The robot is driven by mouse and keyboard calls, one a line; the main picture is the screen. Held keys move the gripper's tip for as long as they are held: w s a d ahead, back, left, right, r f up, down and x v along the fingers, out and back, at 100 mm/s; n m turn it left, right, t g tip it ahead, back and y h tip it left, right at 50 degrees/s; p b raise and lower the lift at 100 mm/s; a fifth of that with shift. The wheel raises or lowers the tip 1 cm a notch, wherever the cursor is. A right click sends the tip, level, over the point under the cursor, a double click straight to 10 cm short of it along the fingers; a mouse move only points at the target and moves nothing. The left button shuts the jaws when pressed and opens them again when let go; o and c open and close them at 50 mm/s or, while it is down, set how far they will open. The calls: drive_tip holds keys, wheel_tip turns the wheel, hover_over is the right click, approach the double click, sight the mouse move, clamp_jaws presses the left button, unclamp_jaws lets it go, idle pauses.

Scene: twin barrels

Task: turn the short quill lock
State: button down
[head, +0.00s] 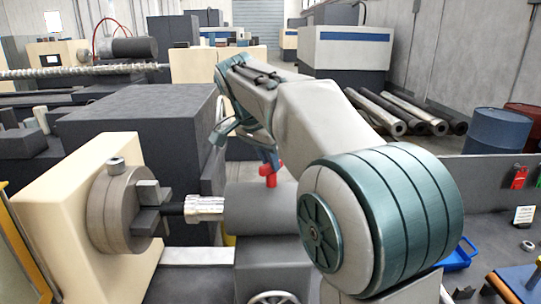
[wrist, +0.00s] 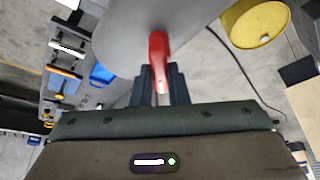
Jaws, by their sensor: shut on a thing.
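The short quill lock is a small red lever (head: 269,180) on top of the grey tailstock barrel (head: 255,213) in the head view. The red lever also shows at the top middle of the wrist view (wrist: 158,50), with the grey barrel behind it. My gripper (head: 270,158) comes down from above and is shut on the red lever. In the wrist view the two dark fingers of my gripper (wrist: 161,82) stand on either side of the lever's lower end. The lever's gripped part is partly hidden by the fingers.
A round chuck (head: 112,212) on a cream headstock (head: 75,240) stands left of the barrel. A pale splined piece (head: 204,208) lies between chuck and barrel. A handwheel (head: 273,298) is below. A yellow drum (wrist: 256,22) shows at the wrist view's upper right.

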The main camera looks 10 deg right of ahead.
drive_tip(key=m+p, duration=0.1)
drive_tip(key=m, duration=0.1)
drive_tip(key=m+g, duration=0.1)
drive_tip(key=m, duration=0.1)
drive_tip(key=shift+w+r+m+g+h+p, duration=0.15)
drive_tip(key=shift+m+g+h+p, duration=0.15)
drive_tip(key=shift+p, duration=0.05)
drive_tip(key=shift+w+m+g+p, duration=0.1)
drive_tip(key=shift+m+g+p, duration=0.7)
drive_tip(key=shift+m, duration=1.2)
drive_tip(key=c, duration=1.4)
unclamp_jaws()
drive_tip(key=p+v, duration=0.3)
drive_tip(key=v, duration=0.9)
